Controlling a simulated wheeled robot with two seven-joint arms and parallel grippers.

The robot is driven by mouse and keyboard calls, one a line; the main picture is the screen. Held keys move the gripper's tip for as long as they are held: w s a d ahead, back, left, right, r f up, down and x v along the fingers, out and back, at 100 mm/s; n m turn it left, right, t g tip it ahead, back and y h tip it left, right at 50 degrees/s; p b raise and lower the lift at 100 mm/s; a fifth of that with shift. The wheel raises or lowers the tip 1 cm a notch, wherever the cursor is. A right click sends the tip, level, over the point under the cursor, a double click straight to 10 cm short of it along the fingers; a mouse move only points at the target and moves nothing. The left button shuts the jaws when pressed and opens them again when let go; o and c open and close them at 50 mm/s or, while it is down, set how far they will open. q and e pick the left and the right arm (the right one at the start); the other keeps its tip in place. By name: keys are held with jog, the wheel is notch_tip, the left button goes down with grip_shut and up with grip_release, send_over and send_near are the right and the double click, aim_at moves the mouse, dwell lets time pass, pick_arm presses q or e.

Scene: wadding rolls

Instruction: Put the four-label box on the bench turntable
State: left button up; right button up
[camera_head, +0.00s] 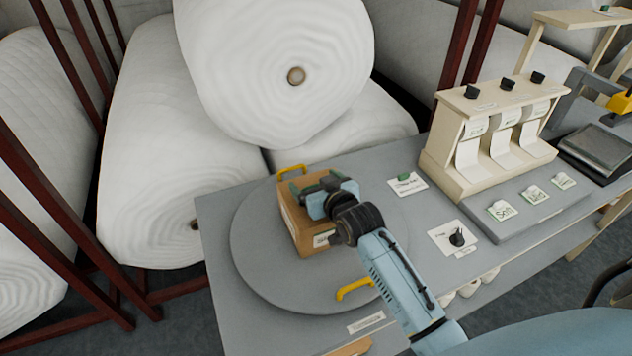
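The brown cardboard box (295,222) stands on the round grey bench turntable (262,268), left of its middle. My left gripper is not in view.
A cream dispenser (483,150) with several paper strips stands right of the turntable on the grey bench (215,222). A card with a small black object (456,237) lies between. Large white wadding rolls (180,150) in dark red racks stand behind and left.

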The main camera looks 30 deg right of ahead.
jog(key=shift+o, duration=1.1)
jog(key=shift+r, duration=0.1)
jog(key=shift+s, duration=0.15)
jog(key=v, duration=1.1)
jog(key=shift+s+r, duration=0.2)
jog(key=shift+s, duration=0.15)
